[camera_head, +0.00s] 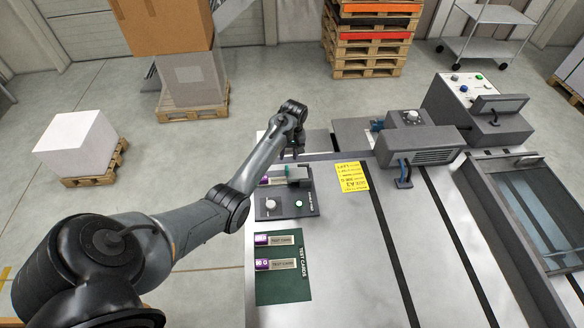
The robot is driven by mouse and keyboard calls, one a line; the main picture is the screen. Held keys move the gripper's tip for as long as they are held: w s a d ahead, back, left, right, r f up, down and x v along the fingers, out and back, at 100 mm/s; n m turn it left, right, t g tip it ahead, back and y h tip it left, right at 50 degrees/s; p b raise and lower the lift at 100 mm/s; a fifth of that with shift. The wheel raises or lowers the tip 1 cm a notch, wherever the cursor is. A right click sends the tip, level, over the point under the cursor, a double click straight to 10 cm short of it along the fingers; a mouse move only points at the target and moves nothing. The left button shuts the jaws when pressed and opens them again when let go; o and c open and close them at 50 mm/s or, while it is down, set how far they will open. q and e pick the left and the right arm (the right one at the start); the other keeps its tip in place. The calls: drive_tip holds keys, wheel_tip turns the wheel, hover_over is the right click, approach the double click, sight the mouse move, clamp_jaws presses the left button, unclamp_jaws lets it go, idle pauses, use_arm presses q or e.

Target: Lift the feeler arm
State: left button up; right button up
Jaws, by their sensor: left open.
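A dark tester base (312,208) stands at the left edge of the table, with a white knob and a green button on top. A grey block (300,174) with a teal part beside it sits at the back of this base; it may be the feeler arm, but I cannot tell for sure. My left gripper (291,156) points down just above and behind the grey block, and is open. Its fingers are small and partly hidden by my own wrist. I cannot tell whether they touch the block. My right gripper is not in view.
A green mat (282,290) with test cards lies in front of the base. A yellow note (352,176) lies to its right. A grey ink unit (424,148) and a control box (480,105) stand further right, beside a long tray (505,232). The middle of the table is clear.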

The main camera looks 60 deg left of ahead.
sight(287, 168)
use_arm(q)
drive_tip(key=f, duration=0.5)
drive_tip(key=f+b, duration=0.1)
drive_tip(key=f, duration=0.2)
drive_tip(key=shift+s+a+f, duration=0.15)
drive_tip(key=shift+s+f, duration=0.2)
clamp_jaws()
